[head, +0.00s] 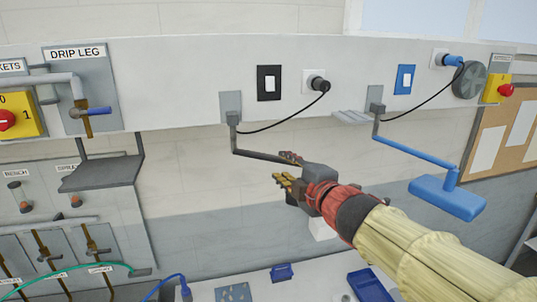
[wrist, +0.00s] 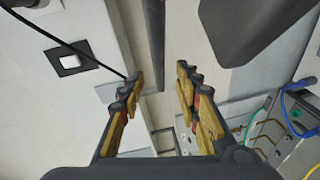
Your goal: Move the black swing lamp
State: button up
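The black swing lamp hangs from a grey wall bracket (head: 231,106). Its dark lamp arm (head: 262,156) drops from the bracket, then runs right to my gripper (head: 286,168), which hides its far end. In the wrist view the arm (wrist: 154,40) shows as a dark bar beyond the gap between the fingertips of my gripper (wrist: 160,82). The fingers are apart, with nothing visibly clamped; whether they touch the arm I cannot tell. A dark slab, seemingly the lamp head (wrist: 258,25), fills the upper right there; in the head view it is hidden.
A black-framed switch (head: 269,83) and a plug (head: 317,85) with a black cord are above. A blue swing lamp (head: 447,197) hangs to the right. A dark shelf (head: 102,175) and valve panel are left. A bench with blue trays (head: 370,286) lies below.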

aim_at(277, 161)
jog(key=shift+x, duration=3.55)
jog(key=c, duration=0.4)
grip_shut()
